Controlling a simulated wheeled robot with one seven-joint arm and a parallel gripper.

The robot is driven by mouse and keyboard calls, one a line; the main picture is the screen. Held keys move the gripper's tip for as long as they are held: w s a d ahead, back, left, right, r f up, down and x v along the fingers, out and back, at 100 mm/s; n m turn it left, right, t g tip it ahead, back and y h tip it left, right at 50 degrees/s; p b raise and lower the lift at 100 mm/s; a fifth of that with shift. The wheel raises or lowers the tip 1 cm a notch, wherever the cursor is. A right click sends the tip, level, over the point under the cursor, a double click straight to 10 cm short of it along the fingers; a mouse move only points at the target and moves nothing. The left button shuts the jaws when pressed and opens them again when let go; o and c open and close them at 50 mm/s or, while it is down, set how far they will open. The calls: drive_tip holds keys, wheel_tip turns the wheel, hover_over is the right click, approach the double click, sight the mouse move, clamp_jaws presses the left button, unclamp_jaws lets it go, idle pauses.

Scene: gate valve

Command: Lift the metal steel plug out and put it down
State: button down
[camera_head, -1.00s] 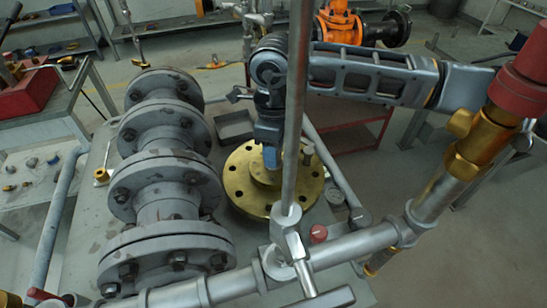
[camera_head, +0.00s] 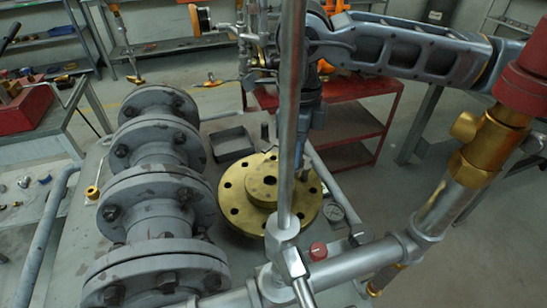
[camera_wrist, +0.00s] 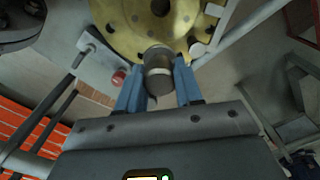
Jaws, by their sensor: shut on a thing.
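The metal steel plug (camera_wrist: 158,72) is a short grey cylinder with a lighter band, seen in the wrist view between the two blue fingers of my gripper (camera_wrist: 159,84). My gripper is shut on it. In the head view my gripper (camera_head: 303,150) is partly hidden behind a vertical steel rod and hangs over the right side of the round brass flange (camera_head: 238,205). The flange has a ring of bolt holes and a raised hub with an open dark centre hole. The flange also shows in the wrist view (camera_wrist: 125,22), beyond the plug. The plug is apart from the hub.
A grey flanged pipe (camera_head: 155,205) stands left of the flange. The vertical rod (camera_head: 291,110) and the steel pipe (camera_head: 350,258) with a red-knobbed fitting are in front. A gauge (camera_head: 333,212) lies right of the flange. A dark open tray (camera_head: 233,145) sits behind it.

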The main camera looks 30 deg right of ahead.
drive_tip(key=s+d+r, duration=0.3)
drive_tip(key=s+r, duration=0.2)
drive_tip(key=r, duration=0.3)
drive_tip(key=shift+s+d+r, duration=0.15)
idle(0.9)
